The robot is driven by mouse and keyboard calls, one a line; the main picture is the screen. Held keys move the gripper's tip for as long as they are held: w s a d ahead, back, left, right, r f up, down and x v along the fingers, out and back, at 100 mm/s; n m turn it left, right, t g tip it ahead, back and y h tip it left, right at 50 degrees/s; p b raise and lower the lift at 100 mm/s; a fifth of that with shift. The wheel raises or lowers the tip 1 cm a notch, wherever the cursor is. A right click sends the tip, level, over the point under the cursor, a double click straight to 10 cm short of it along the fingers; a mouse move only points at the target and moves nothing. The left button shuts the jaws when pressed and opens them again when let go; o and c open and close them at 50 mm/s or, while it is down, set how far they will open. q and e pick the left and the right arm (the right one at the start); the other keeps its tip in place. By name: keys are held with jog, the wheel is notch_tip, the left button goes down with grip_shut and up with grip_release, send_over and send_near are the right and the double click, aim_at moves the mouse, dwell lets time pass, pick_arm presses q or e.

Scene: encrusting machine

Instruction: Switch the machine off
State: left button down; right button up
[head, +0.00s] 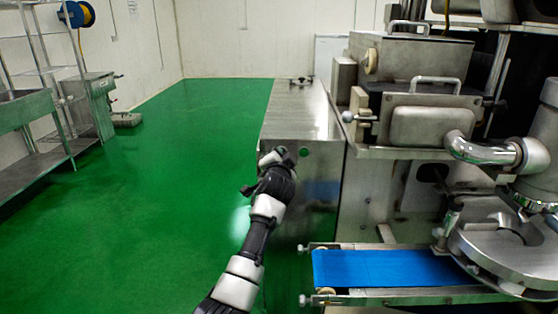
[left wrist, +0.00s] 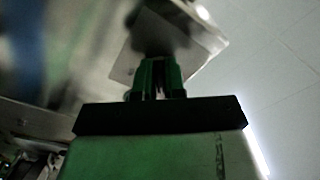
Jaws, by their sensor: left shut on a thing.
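The encrusting machine (head: 330,200) stands on the right, with a bare steel cabinet face towards me. In the head view my left gripper (head: 284,156) is at the upper part of this cabinet, and my own wrist hides most of its fingers. A small green round spot (head: 304,152) shows on the panel just right of it. In the left wrist view the gripper's fingers (left wrist: 160,78) are close together at a dark, blurred part (left wrist: 160,38) on a metal plate (left wrist: 205,45). They are shut on this part, which looks like a switch knob. My right gripper is not in view.
A blue conveyor belt (head: 385,267) sticks out low at the front of the machine. Steel hoppers (head: 425,120) and a curved pipe (head: 480,150) are at the right. A steel shelf (head: 30,110) stands at the far left. The green floor (head: 150,200) between is clear.

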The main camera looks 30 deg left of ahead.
pick_arm(q)
jog(key=shift+f, duration=0.1)
dwell(0.5)
jog(key=c, duration=1.2)
grip_release()
jog(key=shift+s, duration=0.1)
jog(key=v, duration=1)
jog(key=shift+s+d+b, duration=0.2)
jog(key=shift+s+b, duration=0.05)
jog(key=shift+b, duration=0.2)
